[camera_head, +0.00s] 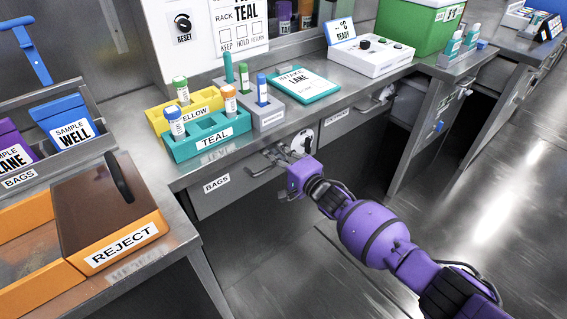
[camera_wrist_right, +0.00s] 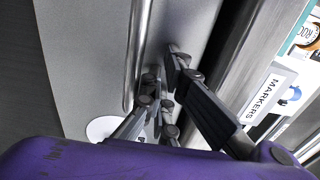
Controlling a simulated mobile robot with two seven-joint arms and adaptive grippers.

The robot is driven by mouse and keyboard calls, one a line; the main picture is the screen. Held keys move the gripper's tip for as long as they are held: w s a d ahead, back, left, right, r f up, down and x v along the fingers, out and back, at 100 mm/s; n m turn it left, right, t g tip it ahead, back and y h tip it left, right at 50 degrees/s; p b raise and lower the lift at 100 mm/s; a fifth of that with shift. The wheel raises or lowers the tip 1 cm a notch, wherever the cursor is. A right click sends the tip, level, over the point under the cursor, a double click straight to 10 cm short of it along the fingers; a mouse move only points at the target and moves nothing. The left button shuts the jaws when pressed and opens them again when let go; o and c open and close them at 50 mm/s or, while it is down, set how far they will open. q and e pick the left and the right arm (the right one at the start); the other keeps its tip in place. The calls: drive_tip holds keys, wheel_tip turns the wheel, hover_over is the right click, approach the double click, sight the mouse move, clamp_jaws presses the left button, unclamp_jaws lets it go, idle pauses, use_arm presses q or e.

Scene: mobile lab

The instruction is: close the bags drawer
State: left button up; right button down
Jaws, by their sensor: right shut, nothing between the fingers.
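The bags drawer (camera_head: 235,194) is the grey front with a BAGS label under the counter edge in the head view. Its front sits close beneath the counter edge; I cannot tell whether a small gap is left. Its bar handle (camera_head: 262,170) shows just left of my right gripper (camera_head: 284,157). The right gripper is shut and empty, at the right part of the drawer front. In the right wrist view the gripper (camera_wrist_right: 170,78) is close to a grey panel (camera_wrist_right: 85,60) with a long metal bar; contact is unclear. My left gripper is not in view.
The counter above holds a teal rack (camera_head: 208,137), a yellow rack (camera_head: 160,122), a grey rack (camera_head: 262,114) and a teal intake tray (camera_head: 303,85). Another handled drawer (camera_head: 345,118) is to the right. An orange reject bin (camera_head: 120,245) stands at lower left. Open floor (camera_head: 480,220) is at right.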

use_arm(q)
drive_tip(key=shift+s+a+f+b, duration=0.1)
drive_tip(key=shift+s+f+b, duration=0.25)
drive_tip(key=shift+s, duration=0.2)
use_arm(e)
drive_tip(key=shift+w+a, duration=0.4)
drive_tip(key=shift+w, duration=0.05)
drive_tip(key=shift+r, duration=0.15)
